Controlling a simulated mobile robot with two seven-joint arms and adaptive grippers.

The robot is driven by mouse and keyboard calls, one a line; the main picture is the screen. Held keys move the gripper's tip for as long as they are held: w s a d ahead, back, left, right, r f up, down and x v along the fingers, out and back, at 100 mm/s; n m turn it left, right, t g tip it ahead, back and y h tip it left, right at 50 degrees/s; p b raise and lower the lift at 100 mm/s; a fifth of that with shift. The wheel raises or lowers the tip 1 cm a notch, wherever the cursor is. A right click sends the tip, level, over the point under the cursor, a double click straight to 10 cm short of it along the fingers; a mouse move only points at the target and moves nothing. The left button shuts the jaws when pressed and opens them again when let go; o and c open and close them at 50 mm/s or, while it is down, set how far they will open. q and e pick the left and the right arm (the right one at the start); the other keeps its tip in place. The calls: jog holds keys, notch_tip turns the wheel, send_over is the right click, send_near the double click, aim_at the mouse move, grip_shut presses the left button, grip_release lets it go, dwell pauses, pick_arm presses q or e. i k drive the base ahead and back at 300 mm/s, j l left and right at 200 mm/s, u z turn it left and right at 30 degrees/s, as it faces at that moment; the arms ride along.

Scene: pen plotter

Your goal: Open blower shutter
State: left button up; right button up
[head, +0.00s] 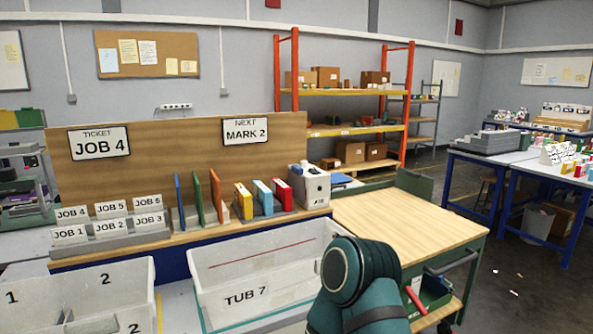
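No part that I can clearly make out as a blower shutter shows in the head view. A white box-shaped unit (311,187) with small dark markings stands at the right end of the bench shelf; I cannot tell whether it is the blower. A teal link of one of my arms rises at the bottom, right of centre, and covers part of the tub and the cart behind it. Neither of my grippers is in view.
A white tub marked TUB 7 (290,258) and a white bin marked 2 (110,290) stand in front. Job cards (108,225), upright coloured boards (198,197) and coloured cartridges (262,198) line the shelf. A wooden-topped cart (420,222) stands right, its top mostly clear.

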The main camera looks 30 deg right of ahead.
aim_at(295, 180)
jog(key=i+l+z, duration=0.15)
jog(key=l, duration=0.2)
jog(key=i+l+z, duration=0.1)
jog(key=l, duration=0.25)
jog(key=i+l+z, duration=0.15)
jog(key=l, duration=0.15)
jog(key=i+l+z, duration=0.1)
jog(key=l, duration=0.2)
